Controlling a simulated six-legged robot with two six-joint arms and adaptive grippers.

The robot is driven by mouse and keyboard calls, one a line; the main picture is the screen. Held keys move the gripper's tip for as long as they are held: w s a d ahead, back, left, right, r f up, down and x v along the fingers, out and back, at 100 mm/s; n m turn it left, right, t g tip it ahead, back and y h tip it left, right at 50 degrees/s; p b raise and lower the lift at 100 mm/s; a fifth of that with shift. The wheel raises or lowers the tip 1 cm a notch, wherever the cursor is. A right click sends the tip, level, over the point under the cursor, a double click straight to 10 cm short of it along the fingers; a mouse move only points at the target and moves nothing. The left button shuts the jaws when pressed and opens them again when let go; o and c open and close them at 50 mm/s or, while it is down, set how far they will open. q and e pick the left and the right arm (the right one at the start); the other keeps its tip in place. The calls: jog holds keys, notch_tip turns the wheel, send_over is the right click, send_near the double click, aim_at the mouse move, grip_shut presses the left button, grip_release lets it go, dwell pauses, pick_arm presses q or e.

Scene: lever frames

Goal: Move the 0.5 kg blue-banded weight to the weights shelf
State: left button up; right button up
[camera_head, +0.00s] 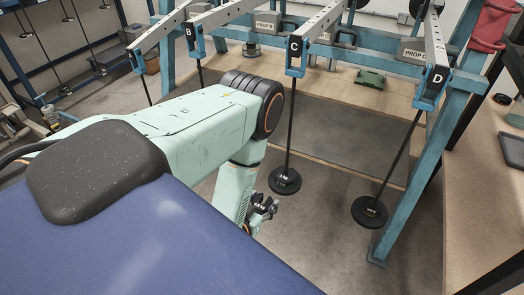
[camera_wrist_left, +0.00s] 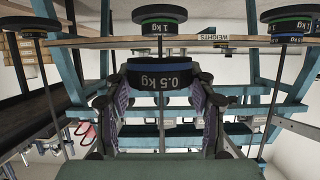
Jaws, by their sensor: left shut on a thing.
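My left gripper (camera_head: 265,208) hangs low beside the frame, just left of and below the disc on lever C's rod. In the left wrist view its fingers are shut around the dark 0.5 kg weight (camera_wrist_left: 160,76), which has a blue band. In the head view this weight cannot be made out. The left wrist view seems turned over. It shows a wooden board with a WEIGHTS label (camera_wrist_left: 213,37) beyond the held weight, apart from it. My right gripper is not in view.
Black discs hang on rods from lever C (camera_head: 284,181) and lever D (camera_head: 369,212). A green-banded 1 kg weight (camera_wrist_left: 162,24) shows past the held one. Blue posts (camera_head: 420,175) stand at the right.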

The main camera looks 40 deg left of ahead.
aim_at(269, 200)
pick_arm(q)
jog(key=shift+r, duration=0.1)
dwell(0.3)
jog(key=s+d+p, duration=0.1)
jog(key=s, duration=0.5)
jog(key=shift+s+d, duration=0.2)
jog(key=shift+d, duration=0.05)
dwell(0.9)
jog(key=shift+m+t+h, duration=0.3)
jog(key=shift+m+h, duration=0.4)
jog(key=shift+h, duration=0.1)
jog(key=w+r, duration=0.1)
jog(key=w, duration=0.1)
jog(key=w+r, duration=0.1)
jog(key=w, duration=0.1)
jog(key=w+d+r, duration=0.1)
jog(key=w, duration=0.1)
jog(key=shift+w+r, duration=0.1)
jog(key=d+r+m+g+h, duration=0.2)
jog(key=d+r+m+h, duration=0.3)
jog(key=r, duration=0.5)
jog(key=d+r+m+g+h, duration=0.3)
jog(key=d+r+m+h, duration=0.3)
jog(key=r, duration=0.5)
jog(key=shift+w+d+m+g+h, duration=0.3)
jog(key=shift+w+m+h, duration=0.2)
jog(key=shift+h, duration=0.2)
